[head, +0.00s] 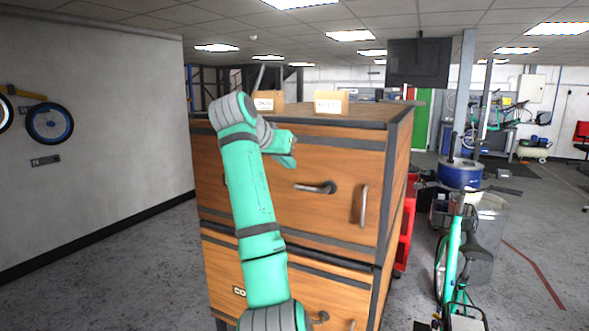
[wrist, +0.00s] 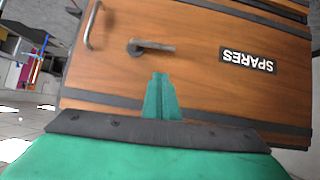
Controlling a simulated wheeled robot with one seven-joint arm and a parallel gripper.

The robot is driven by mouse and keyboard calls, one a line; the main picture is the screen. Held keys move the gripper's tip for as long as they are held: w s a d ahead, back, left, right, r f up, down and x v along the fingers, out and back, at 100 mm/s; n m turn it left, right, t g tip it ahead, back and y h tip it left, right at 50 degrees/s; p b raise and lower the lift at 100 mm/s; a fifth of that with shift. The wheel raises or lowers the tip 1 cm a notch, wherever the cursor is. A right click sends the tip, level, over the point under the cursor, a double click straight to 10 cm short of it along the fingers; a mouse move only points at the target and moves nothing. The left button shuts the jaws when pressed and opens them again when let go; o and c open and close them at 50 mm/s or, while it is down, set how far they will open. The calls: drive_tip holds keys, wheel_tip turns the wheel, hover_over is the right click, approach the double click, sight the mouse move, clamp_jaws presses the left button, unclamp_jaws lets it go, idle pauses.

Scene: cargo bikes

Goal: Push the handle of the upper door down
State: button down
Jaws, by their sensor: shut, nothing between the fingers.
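The upper door (head: 338,215) is the wooden front of the top cabinet. Its dark lever handle (head: 316,187) lies about level, with its pivot at the right and the lever pointing left. In the wrist view the same handle (wrist: 150,47) shows just beyond my fingertips, a small way apart from them in the picture. My gripper (head: 289,155) is shut and empty, in front of the door, up and to the left of the handle in the head view. Its closed green fingers also show in the wrist view (wrist: 161,85). My arm hides the left part of the door.
A vertical pull bar (head: 364,206) stands right of the handle. A SPARES label (wrist: 248,61) is on the door. Two small boxes (head: 331,102) stand on the cabinet top. A lower door (head: 340,290) is below. A green bicycle (head: 458,260) stands at the right.

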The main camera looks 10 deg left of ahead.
drive_tip(key=shift+d+v, duration=0.15)
drive_tip(key=shift+v, duration=0.5)
drive_tip(key=shift+d+v, duration=0.15)
drive_tip(key=shift+v, duration=0.45)
